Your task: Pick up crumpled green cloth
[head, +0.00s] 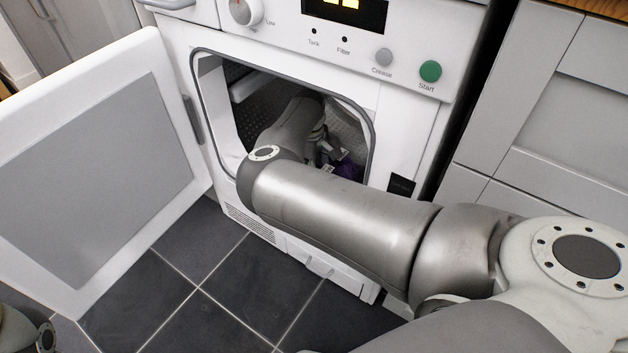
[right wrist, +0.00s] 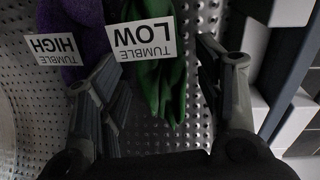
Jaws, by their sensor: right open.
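The crumpled green cloth (right wrist: 178,88) lies on the dimpled metal drum in the right wrist view, with a white label (right wrist: 142,38) reading "TUMBLE LOW", upside down. A purple cloth (right wrist: 88,18) with a "TUMBLE HIGH" label lies just left of it. My right gripper (right wrist: 158,62) is open, its fingers on either side of the green cloth; I cannot tell whether they touch it. In the head view my right gripper (head: 330,160) is inside the dryer, partly hidden by my arm. My left gripper is not in view.
Cabinets (head: 560,120) stand at the right. The dark tiled floor (head: 200,290) in front is clear.

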